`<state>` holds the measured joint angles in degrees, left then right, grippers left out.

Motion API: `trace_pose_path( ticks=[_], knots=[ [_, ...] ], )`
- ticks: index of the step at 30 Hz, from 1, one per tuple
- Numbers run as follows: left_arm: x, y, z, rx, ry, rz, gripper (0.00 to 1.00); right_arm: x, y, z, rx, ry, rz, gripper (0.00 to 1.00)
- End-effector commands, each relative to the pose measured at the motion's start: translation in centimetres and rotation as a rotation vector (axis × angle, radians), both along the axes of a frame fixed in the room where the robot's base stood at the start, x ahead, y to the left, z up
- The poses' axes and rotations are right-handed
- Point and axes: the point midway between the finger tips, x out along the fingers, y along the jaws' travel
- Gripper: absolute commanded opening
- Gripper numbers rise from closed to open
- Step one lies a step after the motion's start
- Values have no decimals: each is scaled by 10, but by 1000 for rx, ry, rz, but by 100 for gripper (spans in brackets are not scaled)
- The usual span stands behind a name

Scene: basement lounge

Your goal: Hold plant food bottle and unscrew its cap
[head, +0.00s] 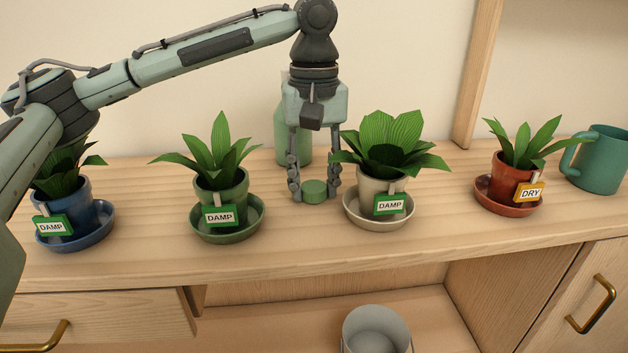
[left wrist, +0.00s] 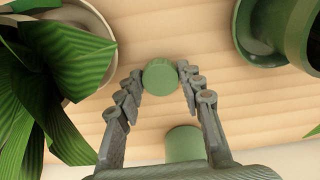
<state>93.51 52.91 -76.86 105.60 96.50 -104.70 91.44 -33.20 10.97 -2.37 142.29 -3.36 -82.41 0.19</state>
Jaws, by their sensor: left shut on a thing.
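My left gripper (head: 315,190) points down and is shut on the green cap (head: 315,186), one finger on each side of it. The cap is at or just above the counter; I cannot tell if it touches. In the left wrist view the cap (left wrist: 160,76) sits between the fingertips (left wrist: 160,80). The green plant food bottle (head: 281,140) stands upright behind the gripper, partly hidden by it, apart from the cap. Part of the bottle (left wrist: 183,144) also shows between the fingers in the left wrist view. My right gripper is out of view.
A green pot (head: 234,181) stands left of the gripper and a cream pot (head: 370,188) close on its right, both labelled DAMP. A blue pot (head: 82,212), a red DRY pot (head: 502,186) and a teal mug (head: 600,160) stand farther out. A grey bin (head: 377,325) is below.

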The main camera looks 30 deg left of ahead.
Motion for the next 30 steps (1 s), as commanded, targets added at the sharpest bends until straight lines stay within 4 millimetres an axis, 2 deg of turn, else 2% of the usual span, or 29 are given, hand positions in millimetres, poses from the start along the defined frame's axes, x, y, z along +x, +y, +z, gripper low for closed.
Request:
trace_pose_path(
  ticks=[11, 12, 16, 28, 29, 30],
  knots=[
    [0, 0, -2, 0, 0, 1, 2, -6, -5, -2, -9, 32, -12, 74],
    [0, 0, -2, 1, -1, 1, 41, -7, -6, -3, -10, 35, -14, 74],
    [0, 0, -2, 1, -1, 1, 57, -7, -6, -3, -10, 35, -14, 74],
    [0, 0, -1, 0, -1, 1, 58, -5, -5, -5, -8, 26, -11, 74],
    [0, 0, 0, 0, -1, 1, 58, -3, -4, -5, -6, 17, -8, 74],
    [1, 0, 9, -1, -3, 1, 58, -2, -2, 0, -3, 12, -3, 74]
  ],
)
